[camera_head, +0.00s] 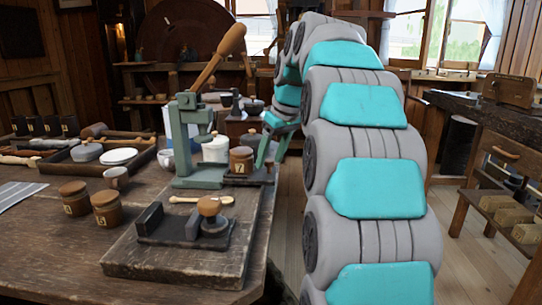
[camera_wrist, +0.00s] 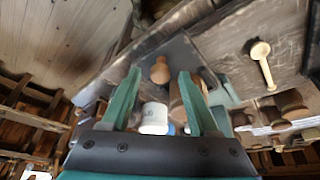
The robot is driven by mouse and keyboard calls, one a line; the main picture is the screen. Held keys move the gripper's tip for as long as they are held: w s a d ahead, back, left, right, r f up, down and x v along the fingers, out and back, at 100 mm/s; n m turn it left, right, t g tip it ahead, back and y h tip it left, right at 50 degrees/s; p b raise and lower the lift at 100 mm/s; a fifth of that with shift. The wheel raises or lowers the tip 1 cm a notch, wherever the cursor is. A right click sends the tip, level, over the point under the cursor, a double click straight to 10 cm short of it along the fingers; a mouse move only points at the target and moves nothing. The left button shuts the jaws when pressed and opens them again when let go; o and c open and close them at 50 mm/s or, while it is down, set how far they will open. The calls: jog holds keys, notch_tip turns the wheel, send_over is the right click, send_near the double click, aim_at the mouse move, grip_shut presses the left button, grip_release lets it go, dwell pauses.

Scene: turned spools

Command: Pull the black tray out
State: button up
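A thin black tray (camera_head: 262,179) lies at the foot of the green lever press, near the right edge of the bench. A brown jar marked 7 (camera_head: 241,161) stands on it. In the wrist view, the dark flat surface of the tray (camera_wrist: 190,58) lies beyond my fingers. A rounded wooden knob (camera_wrist: 160,70) shows there between the fingertips; I cannot tell what it belongs to. My gripper (camera_head: 267,155) is at the right side of the jar, just above the tray. In the wrist view, my gripper (camera_wrist: 160,78) is open, its fingers apart. I see no clear contact.
The green lever press (camera_head: 192,140) rises left of the jar, with a white canister (camera_head: 215,149) behind. A wooden spoon (camera_head: 201,199) and a dark fixture with a wooden knob (camera_head: 185,230) are on the nearer board.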

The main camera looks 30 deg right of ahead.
jog(key=shift+r, duration=0.1)
jog(key=v, duration=0.7)
jog(key=shift+r+p, duration=0.3)
jog(key=shift+s, duration=0.1)
dwell(0.4)
